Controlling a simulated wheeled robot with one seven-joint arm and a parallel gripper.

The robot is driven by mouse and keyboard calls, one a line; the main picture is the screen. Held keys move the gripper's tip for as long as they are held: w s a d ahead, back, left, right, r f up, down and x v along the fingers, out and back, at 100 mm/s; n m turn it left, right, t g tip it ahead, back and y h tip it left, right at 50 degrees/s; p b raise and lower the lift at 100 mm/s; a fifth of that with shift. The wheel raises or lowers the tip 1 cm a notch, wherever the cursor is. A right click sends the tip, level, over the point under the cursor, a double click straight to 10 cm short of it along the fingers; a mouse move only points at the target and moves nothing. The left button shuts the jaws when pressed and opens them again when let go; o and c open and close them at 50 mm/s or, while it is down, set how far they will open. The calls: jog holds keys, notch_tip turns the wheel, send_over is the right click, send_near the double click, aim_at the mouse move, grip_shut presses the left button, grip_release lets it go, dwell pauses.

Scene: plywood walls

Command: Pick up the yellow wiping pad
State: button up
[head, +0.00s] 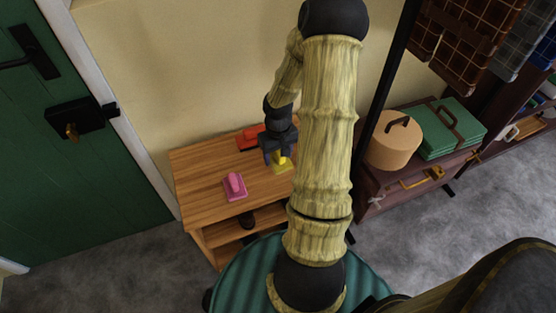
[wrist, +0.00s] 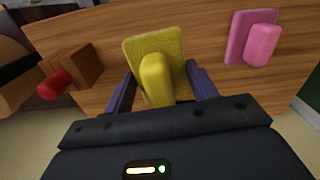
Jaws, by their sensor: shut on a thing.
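The yellow wiping pad (head: 283,165) lies on the wooden table (head: 205,163), partly hidden by my gripper (head: 276,158) above it. In the wrist view the pad (wrist: 170,44) shows a flat textured base with a raised yellow handle (wrist: 156,78). My gripper (wrist: 158,88) has its two dark fingers on either side of the handle and is shut on it. The pad appears to be on or very close to the table top; any gap cannot be made out.
A pink pad (head: 234,188) lies to the left on the same table, and it also shows in the wrist view (wrist: 240,38). A round tan box (head: 394,146) and green cases (head: 452,131) stand on the right-hand cabinet.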

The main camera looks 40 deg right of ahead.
notch_tip(320, 180, up, 3)
jog(key=shift+f, duration=0.1)
dwell(0.4)
jog(key=o, duration=0.4)
jog(key=c, duration=0.3)
jog(key=shift+w+a+p, duration=0.1)
jog(key=shift+a+p, duration=0.05)
jog(key=shift+p, duration=0.25)
jog(key=w+a+r+n+p, duration=0.1)
jog(key=w+a+r+p, duration=0.3)
jog(key=a+r+p, duration=0.4)
jog(key=w+a+r+n+p, duration=0.1)
jog(key=w+a+r+p, duration=0.3)
jog(key=a+r+p, duration=0.4)
jog(key=a+p, duration=0.3)
jog(key=p, duration=0.4)
jog(key=shift+a+r, duration=0.25)
jog(key=shift+a, duration=0.15)
